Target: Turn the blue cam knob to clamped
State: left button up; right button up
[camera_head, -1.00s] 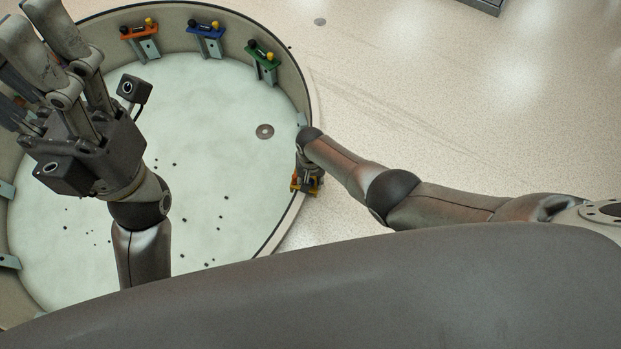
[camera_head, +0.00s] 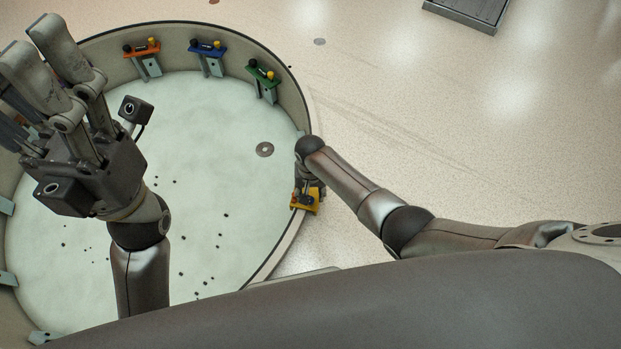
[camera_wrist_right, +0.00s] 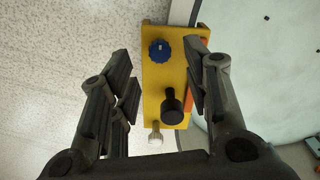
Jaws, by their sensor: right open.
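The blue cam knob (camera_wrist_right: 159,50) sits near the far end of a yellow block (camera_wrist_right: 150,85) in the right wrist view. A small pale mark shows on the knob; its setting cannot be read. A black knob (camera_wrist_right: 172,105) and a silver knob (camera_wrist_right: 155,138) are nearer me. My right gripper (camera_wrist_right: 160,73) is open, with its fingers on either side of the block and nothing held. In the head view the yellow block (camera_head: 305,203) is on the round rim, just below my right gripper (camera_head: 308,188). My left gripper (camera_head: 40,52) is raised, fingers apart and empty.
A round, walled basin (camera_head: 210,130) has orange (camera_head: 142,48), blue (camera_head: 207,47) and green (camera_head: 262,73) brackets on its far wall. Small dark bits and a grey ring (camera_head: 264,149) lie on its floor. The speckled floor to the right is mostly clear.

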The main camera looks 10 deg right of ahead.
notch_tip(320, 180, up, 7)
jog(key=shift+r, duration=0.15)
dwell(0.8)
